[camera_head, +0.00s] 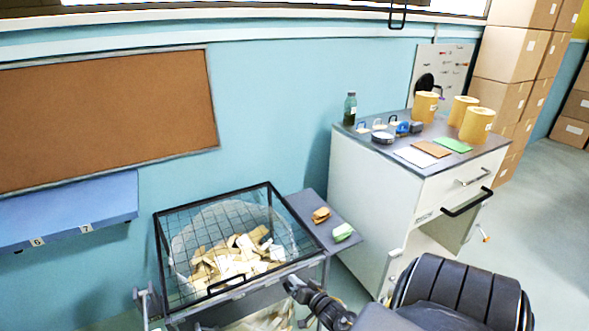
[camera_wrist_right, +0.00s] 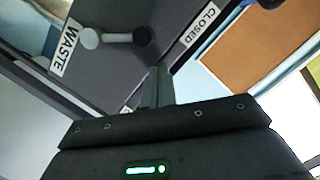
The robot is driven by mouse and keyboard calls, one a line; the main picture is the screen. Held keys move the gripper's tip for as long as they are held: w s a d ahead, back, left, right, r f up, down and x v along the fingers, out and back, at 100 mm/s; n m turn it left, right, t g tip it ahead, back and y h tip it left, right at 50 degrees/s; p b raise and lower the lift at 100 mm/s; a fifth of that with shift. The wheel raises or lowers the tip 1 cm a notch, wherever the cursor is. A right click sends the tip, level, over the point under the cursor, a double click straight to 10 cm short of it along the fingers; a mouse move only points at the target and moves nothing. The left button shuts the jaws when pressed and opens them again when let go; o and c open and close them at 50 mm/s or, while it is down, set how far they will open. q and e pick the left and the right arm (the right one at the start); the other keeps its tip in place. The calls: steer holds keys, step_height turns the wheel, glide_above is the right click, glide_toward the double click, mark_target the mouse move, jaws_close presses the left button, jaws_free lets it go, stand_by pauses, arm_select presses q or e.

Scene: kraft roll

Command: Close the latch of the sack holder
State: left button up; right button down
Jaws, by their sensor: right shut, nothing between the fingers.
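The sack holder (camera_head: 161,262) stands below the wall in the head view, with a black-framed wire lid over a pale sack of light scraps (camera_head: 240,255). In the right wrist view, the latch (camera_wrist_right: 116,38) is a short grey bar with a pale knob at one end and a dark knob at the other. It lies on a dark panel between the labels WASTE (camera_wrist_right: 66,48) and CLOSED (camera_wrist_right: 201,26). My right gripper (camera_wrist_right: 156,86) is shut and empty, its fingertips just below the dark knob; contact cannot be told. It also shows at the holder's front right corner (camera_head: 293,284). My left gripper is not in view.
A side shelf (camera_head: 310,207) with two small wrapped items joins the holder's right. A white cabinet (camera_head: 375,190) with a black handle stands further right. A dark padded seat-like shape (camera_head: 455,290) is at the lower right. A blue wall shelf (camera_head: 70,212) is at left.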

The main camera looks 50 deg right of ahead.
arm_select(q)
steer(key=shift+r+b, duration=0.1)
steer(key=shift+b, duration=0.35)
arm_select(e)
steer(key=d+r+v, duration=0.1)
steer(key=v, duration=0.9)
steer(key=shift+s+r, duration=0.2)
steer(key=shift+r, duration=0.1)
steer(key=shift+a, duration=0.15)
